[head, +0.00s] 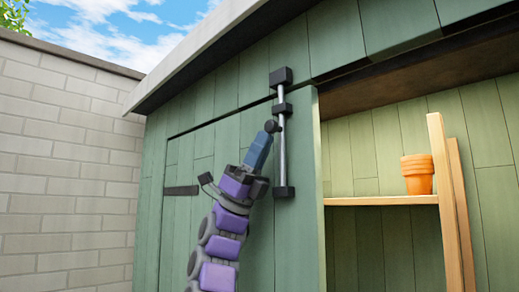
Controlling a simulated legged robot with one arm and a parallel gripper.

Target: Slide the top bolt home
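The top bolt (281,150) is a grey metal rod standing upright on the green door (230,220), near the door's right edge. It runs between a dark upper bracket (281,77) at the top seam and a dark lower bracket (284,192), through a dark middle bracket (282,108). The rod's top meets the upper bracket; how deep it sits is hidden. A dark round knob (271,126) is on the rod's left, just below the middle bracket. My gripper (265,137) reaches up from below left, its blue end at the knob. Its fingers are too small to tell whether they grip it.
An open bay right of the door holds a wooden shelf (382,200) with terracotta pots (417,174). Wooden planks (450,200) lean beside it. The roof edge (200,50) overhangs above. A dark hinge strap (181,190) is on the door's left. A pale brick wall (65,170) stands at left.

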